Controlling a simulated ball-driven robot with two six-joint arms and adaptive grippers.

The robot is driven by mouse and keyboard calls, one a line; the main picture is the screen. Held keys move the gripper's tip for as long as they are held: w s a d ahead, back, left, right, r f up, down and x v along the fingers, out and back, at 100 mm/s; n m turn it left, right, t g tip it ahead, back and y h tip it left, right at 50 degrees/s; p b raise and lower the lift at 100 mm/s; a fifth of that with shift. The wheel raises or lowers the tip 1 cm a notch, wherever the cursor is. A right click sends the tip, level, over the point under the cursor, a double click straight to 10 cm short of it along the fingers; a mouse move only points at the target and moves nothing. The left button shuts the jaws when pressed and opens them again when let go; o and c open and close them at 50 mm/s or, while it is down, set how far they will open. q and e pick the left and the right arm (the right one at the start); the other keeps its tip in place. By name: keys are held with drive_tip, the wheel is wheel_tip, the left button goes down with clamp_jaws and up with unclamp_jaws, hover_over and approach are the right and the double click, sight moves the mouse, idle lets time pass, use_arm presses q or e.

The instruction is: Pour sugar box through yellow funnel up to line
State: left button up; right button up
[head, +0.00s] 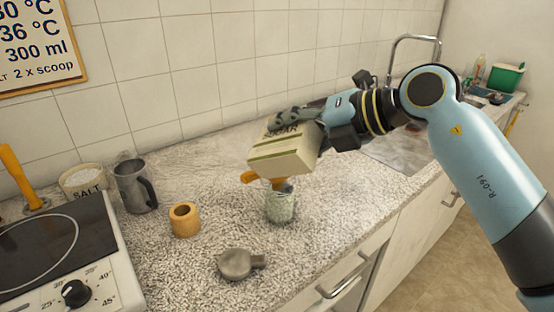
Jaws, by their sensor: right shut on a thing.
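The sugar box (285,158) is cream with a green band and dark lettering. My right gripper (292,118) is shut on it from above and behind, and holds it tilted over the funnel. The yellow-orange funnel (251,177) shows only in part under the box's lower left edge. A clear, speckled-looking jar (280,206) stands on the counter under the funnel. The box hides much of the funnel and the jar's top. I cannot make out the line or the fill level. My left gripper is not in view.
The speckled counter (210,225) holds a grey metal jug (135,186), a salt tub (83,182), an orange-tan cylinder (185,219) and a grey round object with a spout (238,264). A hob (60,255) is at left, a sink (395,150) at right. The counter's front edge is close.

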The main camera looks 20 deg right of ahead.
drive_tip(key=shift+w+r+m, duration=0.15)
drive_tip(key=shift+m, duration=0.15)
idle(0.9)
drive_tip(key=shift+w+d+f+g+y, duration=0.2)
drive_tip(key=shift+f+g+y, duration=0.15)
drive_tip(key=shift+g, duration=0.15)
idle(0.9)
